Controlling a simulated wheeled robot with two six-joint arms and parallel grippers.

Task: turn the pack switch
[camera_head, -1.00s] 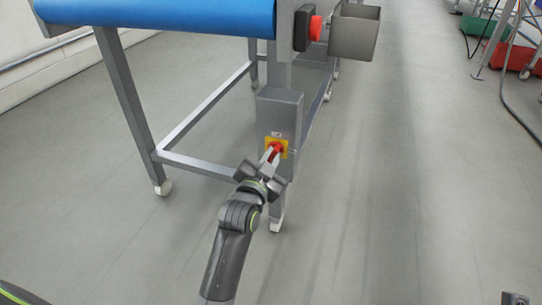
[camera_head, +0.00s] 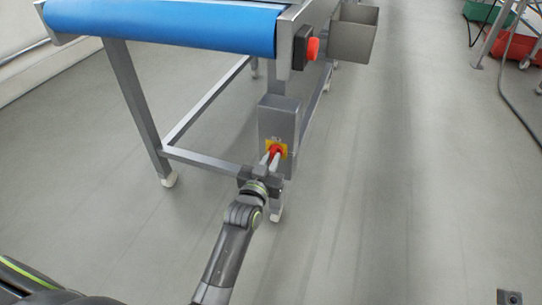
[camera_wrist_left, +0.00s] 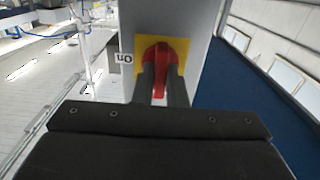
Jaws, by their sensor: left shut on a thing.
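The pack switch (camera_head: 275,151) is a red rotary handle on a yellow square plate, on the front of a grey box (camera_head: 279,117) fixed to the conveyor's leg. In the left wrist view the red handle (camera_wrist_left: 158,58) stands between the two dark fingers, with the yellow plate behind it. My left gripper (camera_head: 268,159) is shut on the red handle; it also shows in the left wrist view (camera_wrist_left: 158,82). The fingers hide part of the handle. My right gripper is not in view.
Above is a conveyor with a blue belt (camera_head: 170,22). A red button (camera_head: 313,48) on a black housing and a grey metal bin (camera_head: 354,34) are at its end.

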